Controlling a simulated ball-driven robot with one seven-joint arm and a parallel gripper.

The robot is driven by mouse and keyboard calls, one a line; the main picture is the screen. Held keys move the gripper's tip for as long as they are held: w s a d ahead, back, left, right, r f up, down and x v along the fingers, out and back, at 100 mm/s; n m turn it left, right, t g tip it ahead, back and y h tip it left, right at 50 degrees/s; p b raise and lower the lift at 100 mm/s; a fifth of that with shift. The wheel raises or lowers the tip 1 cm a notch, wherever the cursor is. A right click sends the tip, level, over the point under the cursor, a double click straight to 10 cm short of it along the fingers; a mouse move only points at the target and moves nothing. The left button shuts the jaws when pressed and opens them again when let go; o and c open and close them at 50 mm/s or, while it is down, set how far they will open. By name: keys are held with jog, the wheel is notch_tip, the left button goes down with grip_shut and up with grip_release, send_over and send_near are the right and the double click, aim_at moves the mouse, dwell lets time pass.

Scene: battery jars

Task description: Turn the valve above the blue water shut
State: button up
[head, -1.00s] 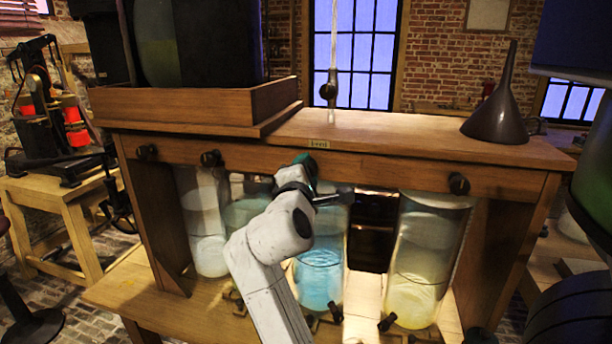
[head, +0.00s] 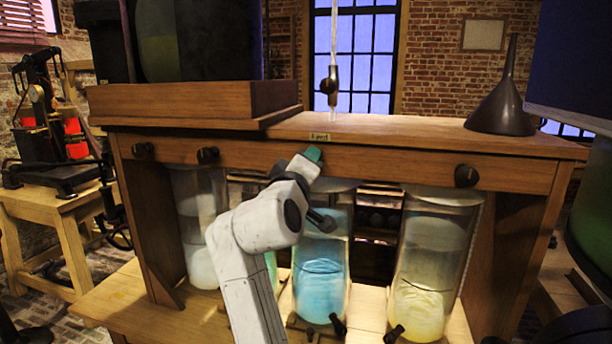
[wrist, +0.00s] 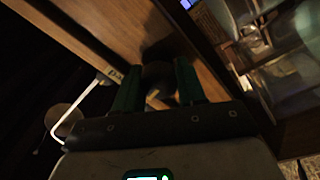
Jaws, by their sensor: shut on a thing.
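The jar of blue water (head: 320,285) stands under the wooden rail (head: 400,165) in the head view. The valve above it is hidden there behind my gripper (head: 313,155), whose green end is at the rail's front. In the wrist view, a dark round valve knob (wrist: 158,78) sits between the two green fingers of my gripper (wrist: 157,86). The fingers are shut on it, one on each side. The picture is dark, so the knob's turn angle cannot be told.
Other dark knobs show on the rail, two at left (head: 208,155) and one at right (head: 466,176). A jar of yellowish water (head: 428,280) stands right of the blue one. A dark funnel (head: 503,105) stands on the bench top. Small taps (head: 338,325) stick out below the jars.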

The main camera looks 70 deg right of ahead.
jog(key=shift+f+m+g+b, duration=0.15)
jog(key=shift+m+g+b, duration=0.15)
jog(key=shift+m+b, duration=0.75)
jog(key=shift+m, duration=0.35)
jog(key=o, duration=1)
jog(key=shift+o, duration=0.2)
jog(key=a+b, duration=0.1)
jog(key=a, duration=0.9)
jog(key=shift+s+a+f, duration=0.4)
jog(key=shift+s+f, duration=0.05)
